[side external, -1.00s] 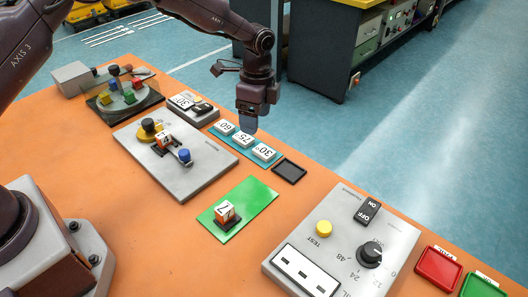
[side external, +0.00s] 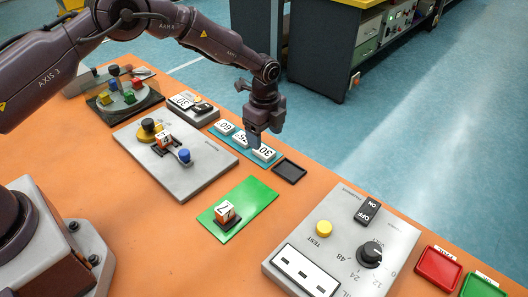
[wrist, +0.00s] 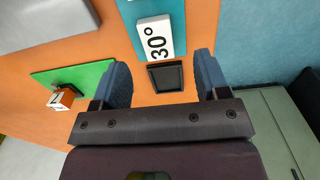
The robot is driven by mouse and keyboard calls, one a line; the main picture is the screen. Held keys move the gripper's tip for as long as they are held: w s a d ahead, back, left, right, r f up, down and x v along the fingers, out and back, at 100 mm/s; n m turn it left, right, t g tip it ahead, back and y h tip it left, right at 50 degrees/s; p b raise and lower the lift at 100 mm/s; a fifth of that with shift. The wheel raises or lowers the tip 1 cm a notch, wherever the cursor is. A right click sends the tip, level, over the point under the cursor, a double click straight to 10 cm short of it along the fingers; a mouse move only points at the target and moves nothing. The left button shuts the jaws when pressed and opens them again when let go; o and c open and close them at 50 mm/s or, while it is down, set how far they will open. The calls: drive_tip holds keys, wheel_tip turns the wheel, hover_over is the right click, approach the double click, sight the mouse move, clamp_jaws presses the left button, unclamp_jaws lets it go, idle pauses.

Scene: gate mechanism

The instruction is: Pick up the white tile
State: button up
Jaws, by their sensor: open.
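Several white tiles with black angle markings lie in a row on a blue strip (wrist: 160,8). The nearest is the 30° tile (side external: 264,153); it also shows in the wrist view (wrist: 158,38). The middle tile (side external: 240,138) is partly hidden by my gripper, and the 60° tile (side external: 224,127) is at the far end. My gripper (side external: 256,143) is open and points down just above the row, near the 30° tile. In the wrist view its blue fingers (wrist: 162,63) are spread wide with nothing between them, and the 30° tile lies beyond the tips.
An empty black square tray (side external: 289,170) sits beside the strip's near end. A green plate (side external: 257,196) with a numbered block (side external: 226,213) lies closer. A grey slider panel (side external: 202,179) is to the left, and a grey control panel (side external: 338,238) to the right.

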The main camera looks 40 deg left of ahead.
sight(263, 149)
drive_tip(key=f, duration=0.4)
drive_tip(key=shift+s+a+f, duration=0.15)
drive_tip(key=shift+a+f, duration=0.1)
drive_tip(key=shift+f, duration=0.1)
drive_tip(key=c, duration=1)
drive_tip(key=shift+r, duration=0.15)
